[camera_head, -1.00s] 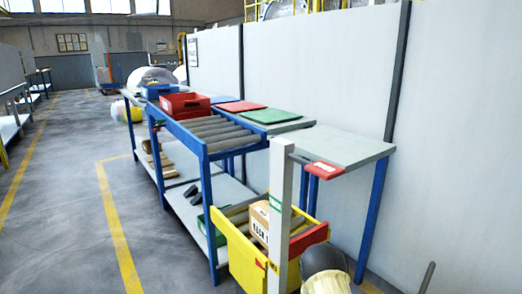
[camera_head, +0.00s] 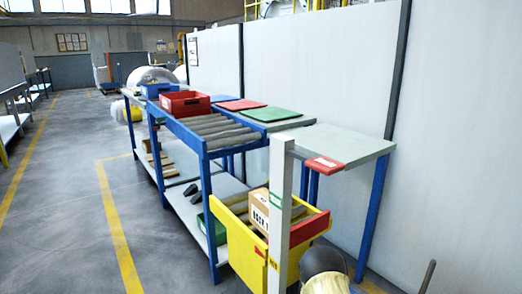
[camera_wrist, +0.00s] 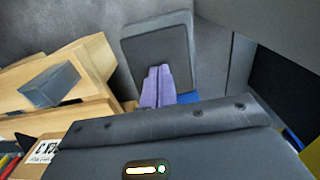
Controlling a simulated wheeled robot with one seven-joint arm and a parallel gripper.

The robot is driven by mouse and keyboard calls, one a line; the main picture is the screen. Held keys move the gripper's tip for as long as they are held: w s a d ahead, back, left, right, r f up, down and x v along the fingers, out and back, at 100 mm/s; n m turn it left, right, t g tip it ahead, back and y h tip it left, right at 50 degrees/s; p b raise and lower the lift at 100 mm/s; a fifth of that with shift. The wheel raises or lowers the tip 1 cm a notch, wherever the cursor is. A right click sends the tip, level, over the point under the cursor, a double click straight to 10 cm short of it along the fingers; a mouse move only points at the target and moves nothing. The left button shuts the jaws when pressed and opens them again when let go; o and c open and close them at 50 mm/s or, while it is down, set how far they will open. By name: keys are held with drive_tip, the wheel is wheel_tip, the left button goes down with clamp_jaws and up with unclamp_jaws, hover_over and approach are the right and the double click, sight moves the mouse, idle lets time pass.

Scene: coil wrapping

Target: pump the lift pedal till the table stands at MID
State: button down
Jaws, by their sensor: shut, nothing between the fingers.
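The lift table has yellow sides (camera_head: 240,250) and a red end piece (camera_head: 309,229); it carries a carton (camera_head: 257,211). A white post (camera_head: 280,215) stands in front of it, with a green mark higher up and a small yellow label (camera_head: 273,264) lower down, too small to read surely. A red mark (camera_head: 260,252) on the yellow side sits close to that label; I cannot tell if they are level. In the wrist view, a dark pedal plate (camera_wrist: 158,55) lies beyond my gripper (camera_wrist: 158,72). Its purple fingers are shut and empty, tips over the plate; contact is unclear.
A blue-framed roller table (camera_head: 208,127) with a red bin (camera_head: 185,104) stands behind. A grey side table (camera_head: 345,145) with a red piece on its corner is at right, against a pale wall. Wooden slats (camera_wrist: 90,65) are left of the fingers. The floor at left is clear.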

drive_tip(key=shift+r+p, duration=2.45)
drive_tip(key=shift+r, duration=0.35)
